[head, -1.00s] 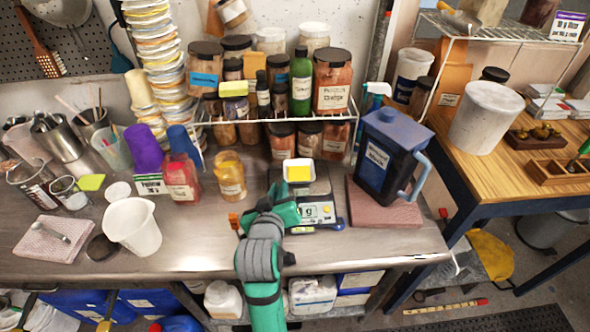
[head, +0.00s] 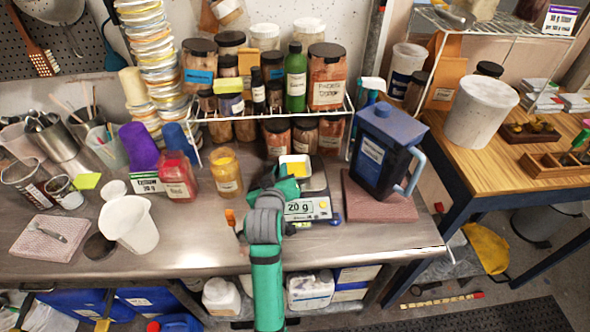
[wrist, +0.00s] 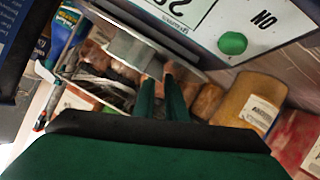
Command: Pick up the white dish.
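The white dish (head: 295,160) is a small square dish with yellow contents. In the head view it sits on top of the scale (head: 322,206), whose display reads 20 g. My green gripper (head: 284,185) is at the dish's near left side and hides part of it. In the wrist view my gripper's two green fingers (wrist: 162,88) stand a narrow gap apart, with nothing visibly held between them. A pale grey squared edge shows just beyond the fingertips; I cannot tell whether it is the dish or the scale's pan. The scale's display panel (wrist: 185,15) fills the top.
A blue-lidded dark jug (head: 385,150) stands on a reddish slab (head: 375,205) right of the scale. An amber jar (head: 226,174) and a red jar (head: 177,178) stand to the left. A wire rack of jars (head: 350,112) is behind. The front bench edge is mostly clear.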

